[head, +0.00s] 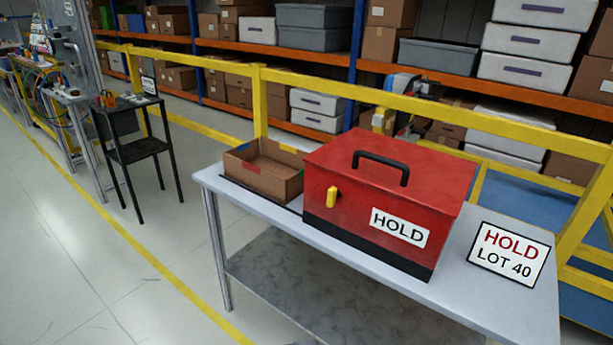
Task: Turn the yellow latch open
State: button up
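A yellow latch (331,197) sits on the front face of a red box (420,180), near its left end. The latch stands upright, roughly vertical. The box has a red lid with a black handle (382,163) on top, a black lower edge and a white "HOLD" label (399,227) on its front. The lid is down. The box stands on a grey table (500,300). My gripper does not show in the head view.
An open cardboard box (262,177) stands left of the red box on the table. A "HOLD LOT 40" sign (509,254) is at the table's right. A yellow railing (440,105) and loaded shelves are behind. Floor (120,270) at the left front is clear.

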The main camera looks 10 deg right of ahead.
aim_at(333, 193)
jog(key=z, duration=0.3)
jog(key=i, duration=0.95)
jog(key=z, duration=0.55)
